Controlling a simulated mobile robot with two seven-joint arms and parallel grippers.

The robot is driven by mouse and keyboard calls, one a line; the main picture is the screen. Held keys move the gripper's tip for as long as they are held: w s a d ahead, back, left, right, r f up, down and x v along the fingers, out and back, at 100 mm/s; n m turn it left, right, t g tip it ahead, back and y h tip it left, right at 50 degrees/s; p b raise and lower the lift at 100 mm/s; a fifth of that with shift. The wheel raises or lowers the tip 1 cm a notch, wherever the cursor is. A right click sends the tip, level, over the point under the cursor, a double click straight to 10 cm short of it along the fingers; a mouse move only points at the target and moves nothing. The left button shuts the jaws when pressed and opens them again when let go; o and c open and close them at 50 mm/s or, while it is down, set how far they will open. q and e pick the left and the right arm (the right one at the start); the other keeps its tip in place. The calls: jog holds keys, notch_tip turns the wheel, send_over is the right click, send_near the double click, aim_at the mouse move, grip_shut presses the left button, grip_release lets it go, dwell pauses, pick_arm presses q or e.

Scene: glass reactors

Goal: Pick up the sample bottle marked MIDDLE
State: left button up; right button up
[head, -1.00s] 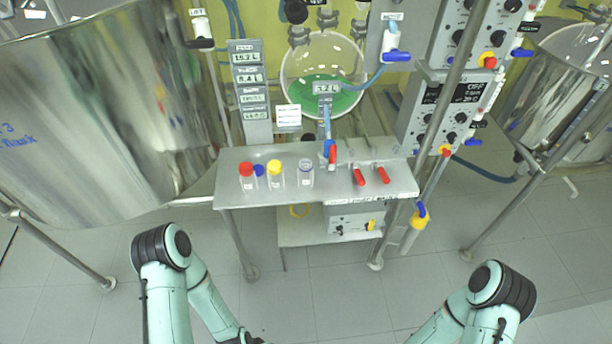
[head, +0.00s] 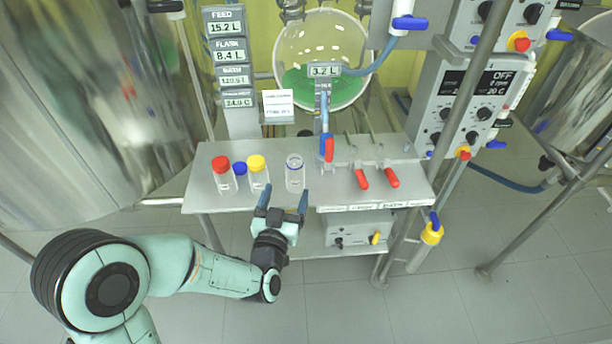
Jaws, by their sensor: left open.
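Sample bottles stand upright on the grey metal shelf (head: 330,190). One has a red cap (head: 223,176), one a blue cap (head: 240,172) and sits slightly behind, and one a yellow cap (head: 258,174). A clear open vessel with a blue ring (head: 295,174) stands to their right. The bottle labels are too small to read, so I cannot tell which is marked MIDDLE. My left gripper (head: 283,203) is open and empty at the shelf's front edge. Its fingers point at the shelf, just in front of the gap between the yellow-capped bottle and the clear vessel. My right gripper is out of view.
Red-handled valves (head: 362,179) lie on the shelf's right. A round flask with green liquid (head: 322,60) is behind. A display column (head: 232,75) stands at the back left. A control panel (head: 470,105) and a metal pole are on the right. A large steel tank fills the left.

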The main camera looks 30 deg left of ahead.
aim_at(292, 175)
pick_arm(q)
jog(key=x, duration=0.6)
jog(key=shift+w+f, duration=0.1)
jog(key=shift+w, duration=0.05)
jog(key=w, duration=0.2)
jog(key=w+a+f, duration=0.1)
jog(key=w, duration=0.1)
jog(key=shift+w+a, duration=0.2)
jog(key=shift+w, duration=0.35)
jog(key=c, duration=1.1)
